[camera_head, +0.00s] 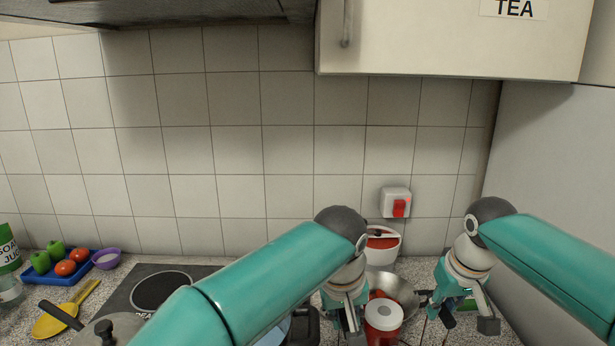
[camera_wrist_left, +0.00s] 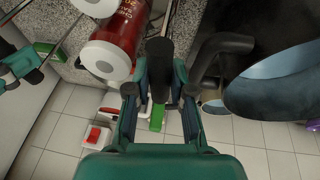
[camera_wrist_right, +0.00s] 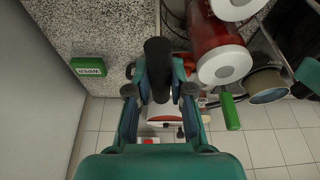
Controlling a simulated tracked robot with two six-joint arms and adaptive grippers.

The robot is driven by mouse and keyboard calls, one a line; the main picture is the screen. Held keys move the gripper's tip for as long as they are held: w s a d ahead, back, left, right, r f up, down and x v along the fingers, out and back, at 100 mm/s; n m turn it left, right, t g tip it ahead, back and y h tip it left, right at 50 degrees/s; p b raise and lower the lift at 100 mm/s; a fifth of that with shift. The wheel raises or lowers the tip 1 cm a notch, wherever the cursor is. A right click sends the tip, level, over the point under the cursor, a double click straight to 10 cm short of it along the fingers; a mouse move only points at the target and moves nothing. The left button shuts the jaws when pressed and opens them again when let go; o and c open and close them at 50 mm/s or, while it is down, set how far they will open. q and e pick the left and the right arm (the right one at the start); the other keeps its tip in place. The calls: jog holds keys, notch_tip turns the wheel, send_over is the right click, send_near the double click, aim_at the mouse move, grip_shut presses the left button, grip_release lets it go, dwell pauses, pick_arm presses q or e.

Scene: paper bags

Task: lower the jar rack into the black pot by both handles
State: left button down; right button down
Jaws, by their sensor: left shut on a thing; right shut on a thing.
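The jar rack shows mainly as red jars with white lids: one (camera_head: 383,318) in the head view, others in the left wrist view (camera_wrist_left: 112,45) and right wrist view (camera_wrist_right: 218,55). My left gripper (camera_head: 350,322) is shut on one black rack handle (camera_wrist_left: 158,65). My right gripper (camera_head: 440,312) is shut on the other black handle (camera_wrist_right: 158,70). The black pot (camera_wrist_left: 290,85), with a pale blue inside, stands left of the rack in the head view, mostly hidden by my left arm. I cannot tell whether the rack is clear of the counter.
A dark hob (camera_head: 150,285), a pot lid (camera_head: 118,328) and a yellow spoon (camera_head: 55,322) lie left. A green box (camera_wrist_right: 90,68) lies right of the rack. A wall bounds the right side.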

pick_arm(q)
jog(key=shift+s+f, duration=0.15)
pick_arm(e)
jog(key=shift+f, duration=0.15)
dwell(0.4)
pick_arm(q)
jog(key=c, duration=1.6)
grip_release()
pick_arm(e)
jog(key=c, duration=1.6)
grip_release()
pick_arm(q)
jog(key=shift+f, duration=0.1)
grip_shut()
pick_arm(e)
grip_shut()
pick_arm(q)
jog(key=shift+c, duration=0.4)
grip_release()
pick_arm(e)
jog(key=shift+c, duration=0.5)
grip_release()
jog(key=shift+s, duration=0.1)
pick_arm(q)
jog(key=shift+o, duration=0.4)
pick_arm(e)
jog(key=shift+o, duration=0.4)
